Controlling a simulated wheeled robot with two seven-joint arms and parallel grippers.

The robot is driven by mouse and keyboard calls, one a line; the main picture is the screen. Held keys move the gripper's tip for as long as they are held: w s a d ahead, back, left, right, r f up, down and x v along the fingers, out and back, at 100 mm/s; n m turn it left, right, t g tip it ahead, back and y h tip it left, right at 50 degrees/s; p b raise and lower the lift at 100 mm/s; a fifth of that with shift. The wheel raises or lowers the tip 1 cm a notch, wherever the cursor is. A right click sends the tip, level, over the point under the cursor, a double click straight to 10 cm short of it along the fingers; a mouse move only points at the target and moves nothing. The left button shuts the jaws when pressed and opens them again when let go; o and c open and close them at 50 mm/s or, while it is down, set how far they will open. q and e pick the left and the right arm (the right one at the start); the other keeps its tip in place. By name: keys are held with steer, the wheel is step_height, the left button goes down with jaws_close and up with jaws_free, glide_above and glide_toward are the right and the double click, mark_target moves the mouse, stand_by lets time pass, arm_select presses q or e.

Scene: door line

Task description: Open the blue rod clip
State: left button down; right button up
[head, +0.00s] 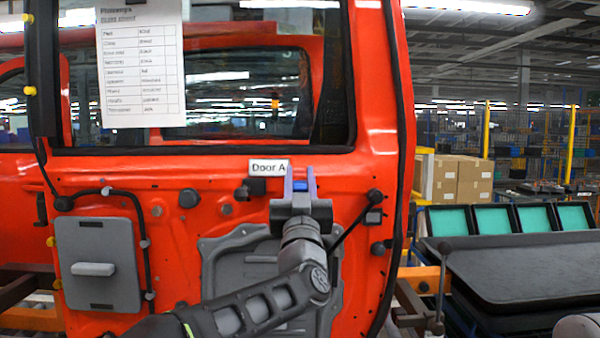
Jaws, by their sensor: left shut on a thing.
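The blue rod clip (300,186) is on the red door, just below the "Door A" label (268,167). Only a small blue part shows; the rest is hidden behind my gripper. My left gripper (300,180) reaches up from below, its two fingers on either side of the blue part and shut on it. Whether the clip is open or closed cannot be told. A thin black rod or cable (350,225) runs down and left from a round black plug, then passes behind my arm. My right gripper is not in view.
The red door (150,180) fills the left and middle. It carries a grey panel with a handle (97,268) and a paper sheet (140,60). At right are a dark table (520,268), green-faced bins (490,220) and cardboard boxes (462,180).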

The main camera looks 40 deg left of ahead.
arm_select(q)
steer(key=shift+w+a+r+g+h+p, duration=0.15)
steer(key=shift+r+g+h+p, duration=0.4)
steer(key=shift+p, duration=0.4)
steer(key=shift+g+h+p, duration=0.25)
steer(key=shift+g+p, duration=0.1)
steer(key=shift+g, duration=0.1)
steer(key=shift+w+a+g+h, duration=0.2)
steer(key=shift+w+g+h, duration=0.1)
steer(key=shift+g+h, duration=0.4)
steer(key=shift+w+a+g+h, duration=0.25)
steer(key=shift+g+h, duration=0.25)
steer(key=shift+g, duration=0.4)
steer(key=shift+f, duration=0.1)
steer(key=c, duration=1.1)
jaws_free()
